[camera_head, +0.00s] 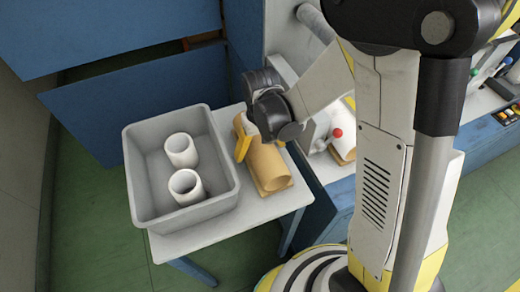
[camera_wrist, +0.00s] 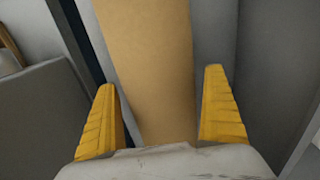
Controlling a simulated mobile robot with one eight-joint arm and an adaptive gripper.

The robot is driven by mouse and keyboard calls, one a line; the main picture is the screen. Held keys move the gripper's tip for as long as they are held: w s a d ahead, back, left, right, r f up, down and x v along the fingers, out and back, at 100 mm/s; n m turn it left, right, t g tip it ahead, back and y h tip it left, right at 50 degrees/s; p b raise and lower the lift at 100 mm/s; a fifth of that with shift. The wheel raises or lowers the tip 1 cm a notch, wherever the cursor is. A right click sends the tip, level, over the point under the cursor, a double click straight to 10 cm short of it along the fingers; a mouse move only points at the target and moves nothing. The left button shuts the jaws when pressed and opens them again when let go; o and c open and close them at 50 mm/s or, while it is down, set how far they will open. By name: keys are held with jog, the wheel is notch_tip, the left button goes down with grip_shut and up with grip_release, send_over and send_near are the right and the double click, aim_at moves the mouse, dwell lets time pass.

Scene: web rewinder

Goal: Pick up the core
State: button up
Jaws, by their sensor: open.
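The core, a brown cardboard tube (camera_head: 268,166), lies on its side on the small white table, right of the grey bin, with its open end toward the camera. It also fills the middle of the wrist view (camera_wrist: 150,55). My gripper (camera_head: 258,147) is over the tube's far part. In the wrist view its yellow fingers (camera_wrist: 160,82) are spread apart, one on each side of the tube, with gaps showing. I cannot tell how far the fingertips reach down beside it. Part of the tube is hidden behind my gripper in the head view.
A grey bin (camera_head: 222,203) holding two white tubes (camera_head: 183,150) stands left of the core on the white table (camera_head: 215,238). Blue machine panels (camera_head: 130,100) rise behind. A red knob (camera_head: 337,132) and a white roll are to the right on the machine.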

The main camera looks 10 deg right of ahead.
jog(key=shift+r, duration=0.1)
jog(key=shift+c, duration=0.3)
jog(key=c, duration=1.4)
jog(key=shift+o, duration=0.2)
